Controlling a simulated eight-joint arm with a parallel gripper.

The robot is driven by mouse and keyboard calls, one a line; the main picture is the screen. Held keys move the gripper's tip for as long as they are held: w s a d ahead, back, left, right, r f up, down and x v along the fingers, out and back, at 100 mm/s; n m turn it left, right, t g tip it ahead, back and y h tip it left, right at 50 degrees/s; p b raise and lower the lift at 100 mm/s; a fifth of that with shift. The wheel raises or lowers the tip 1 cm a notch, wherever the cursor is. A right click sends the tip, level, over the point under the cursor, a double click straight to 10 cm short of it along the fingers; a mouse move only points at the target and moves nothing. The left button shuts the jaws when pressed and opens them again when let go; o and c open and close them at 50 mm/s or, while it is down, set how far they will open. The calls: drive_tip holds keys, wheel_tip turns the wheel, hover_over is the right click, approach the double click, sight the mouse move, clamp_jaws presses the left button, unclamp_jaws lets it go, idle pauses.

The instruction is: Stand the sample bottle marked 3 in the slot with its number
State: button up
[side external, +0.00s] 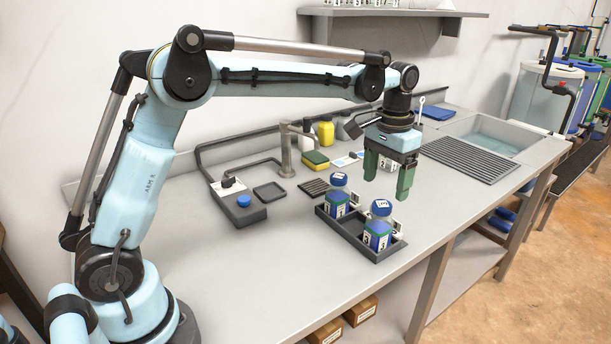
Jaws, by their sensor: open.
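Two sample bottles with blue lower parts and blue-topped caps are in a dark tray (341,237) on the bench. The nearer bottle (378,236) is at the tray's right part, and its small label looks like a 3. The other bottle (336,204) is at the back left, its number too small to read surely. Both look upright. My gripper (387,188) has green fingers pointing down, open and apart. It hangs above and behind the nearer bottle, with nothing visible between the fingers. Slot numbers in the tray cannot be read.
Left of the tray are a grey box with a blue knob (243,201), a small dark dish (270,192) and a dark grid (314,187). Behind are a tap (286,150), a sponge (315,160) and a yellow bottle (326,131). A drain rack (471,159) and sink lie right. The front bench is clear.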

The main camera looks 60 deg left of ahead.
drive_tip(key=shift+s+r, duration=0.3)
drive_tip(key=shift+r, duration=0.15)
drive_tip(key=s+a+f+t, duration=0.1)
drive_tip(key=s+t, duration=0.2)
drive_tip(key=s, duration=0.6)
drive_tip(key=s+a+f+t, duration=0.1)
drive_tip(key=s+t, duration=0.3)
drive_tip(key=s, duration=0.5)
drive_tip(key=shift+s+a+f, duration=0.15)
drive_tip(key=shift+s+a, duration=0.1)
